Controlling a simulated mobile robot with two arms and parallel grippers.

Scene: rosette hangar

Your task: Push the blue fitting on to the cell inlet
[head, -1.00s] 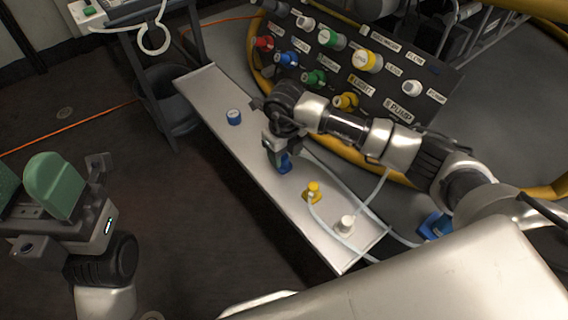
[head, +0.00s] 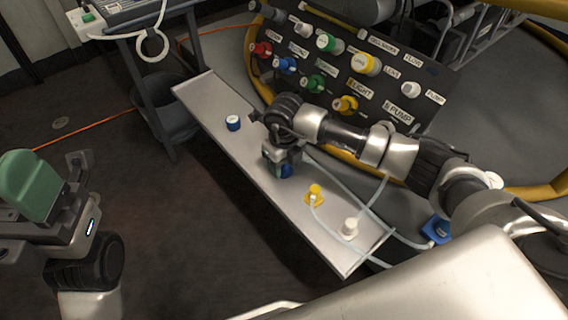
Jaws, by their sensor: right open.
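A blue round cap (head: 233,123) stands farther back on the bench, apart from the gripper. I cannot tell which part is the cell inlet.
A yellow fitting (head: 315,195) and a white fitting (head: 350,229), both with hoses, stand on the near end of the bench. A dark panel (head: 390,82) with several coloured caps stands behind. A blue block (head: 436,230) lies right of the bench. Dark floor at left is clear.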

